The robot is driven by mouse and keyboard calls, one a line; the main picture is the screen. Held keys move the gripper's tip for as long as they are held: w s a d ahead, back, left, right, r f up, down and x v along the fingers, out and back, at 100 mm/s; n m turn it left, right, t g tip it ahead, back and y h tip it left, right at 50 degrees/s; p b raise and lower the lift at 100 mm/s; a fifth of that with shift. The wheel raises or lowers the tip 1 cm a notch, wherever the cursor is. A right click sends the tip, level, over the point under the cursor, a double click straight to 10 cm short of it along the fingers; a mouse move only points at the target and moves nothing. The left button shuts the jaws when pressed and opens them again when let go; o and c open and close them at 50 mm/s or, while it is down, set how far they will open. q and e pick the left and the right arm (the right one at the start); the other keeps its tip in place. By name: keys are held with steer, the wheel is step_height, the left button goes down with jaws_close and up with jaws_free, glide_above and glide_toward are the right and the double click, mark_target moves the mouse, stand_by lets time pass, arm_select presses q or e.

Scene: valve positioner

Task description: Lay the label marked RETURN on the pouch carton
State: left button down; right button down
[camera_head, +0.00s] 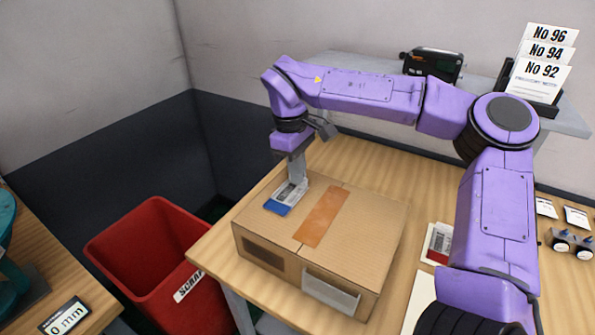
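The pouch carton (365,222) is a closed brown box with an orange tape strip, standing on the wooden table. A white label with a blue band (278,208) is at the carton's top, near its back left corner. Its print is too small to read. My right gripper (297,178) points down at the upper end of this label. I cannot tell whether its fingers grip the label or only touch it, or whether the label lies flat. Another label, with a red band (440,243), lies on the table right of the carton. My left gripper is out of view.
A red bin (150,255) marked SCRAP stands on the floor left of the table. A grey shelf (565,118) at the back holds a dark device (432,64) and numbered cards (540,75). Small fittings (572,243) sit at the far right. My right arm hides part of the table.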

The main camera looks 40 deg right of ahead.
steer(key=c, duration=1.3)
jaws_free()
step_height(320, 180, up, 10)
steer(key=w, duration=0.1)
steer(key=shift+a+r, duration=0.2)
steer(key=shift+r, duration=0.05)
